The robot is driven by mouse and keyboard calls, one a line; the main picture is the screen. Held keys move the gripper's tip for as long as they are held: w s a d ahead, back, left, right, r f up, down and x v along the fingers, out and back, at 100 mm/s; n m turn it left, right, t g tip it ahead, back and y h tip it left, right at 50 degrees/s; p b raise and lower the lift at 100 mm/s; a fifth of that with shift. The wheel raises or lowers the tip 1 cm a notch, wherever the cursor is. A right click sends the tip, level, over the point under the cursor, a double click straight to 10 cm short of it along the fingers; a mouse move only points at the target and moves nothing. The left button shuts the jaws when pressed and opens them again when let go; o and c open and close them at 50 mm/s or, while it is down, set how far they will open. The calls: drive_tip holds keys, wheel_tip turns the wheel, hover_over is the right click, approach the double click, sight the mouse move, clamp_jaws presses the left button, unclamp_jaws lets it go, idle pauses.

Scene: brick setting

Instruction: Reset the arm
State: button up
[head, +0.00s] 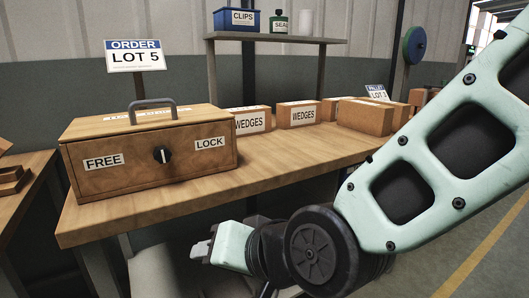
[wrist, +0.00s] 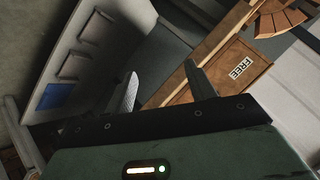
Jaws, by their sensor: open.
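My arm reaches in from the right of the head view and bends at a dark round joint. My gripper (head: 202,249) hangs in front of the workbench, below its front edge and pointing left. In the wrist view my gripper (wrist: 163,82) shows two separated fingers with nothing between them. It is apart from the wooden box (head: 150,155), which sits on the bench with a grey handle on top and a dark knob between its FREE and LOCK labels. The knob's white mark points up, slightly right. In the wrist view the box (wrist: 222,78) shows its FREE label beyond the right finger.
The workbench (head: 270,170) bears several cardboard boxes, some labelled WEDGES (head: 250,121). An ORDER LOT 5 sign (head: 135,56) stands behind the wooden box. A shelf (head: 275,38) holds a blue CLIPS bin and a green bottle. Another wooden table (head: 28,205) stands at left.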

drive_tip(key=s+d+f+n+g+h, duration=0.2)
drive_tip(key=s+d+n+g+h, duration=0.3)
drive_tip(key=d, duration=0.6)
drive_tip(key=s+d+f+n+g+h, duration=0.2)
drive_tip(key=s+d+f+h, duration=0.1)
drive_tip(key=s+d, duration=0.55)
wheel_tip(320, 180, up, 22)
drive_tip(key=w+d+p, duration=0.1)
drive_tip(key=w+p, duration=0.1)
drive_tip(key=p, duration=1.9)
drive_tip(key=shift+f+p, duration=0.25)
drive_tip(key=shift+p, duration=0.1)
drive_tip(key=shift+w+d, duration=0.1)
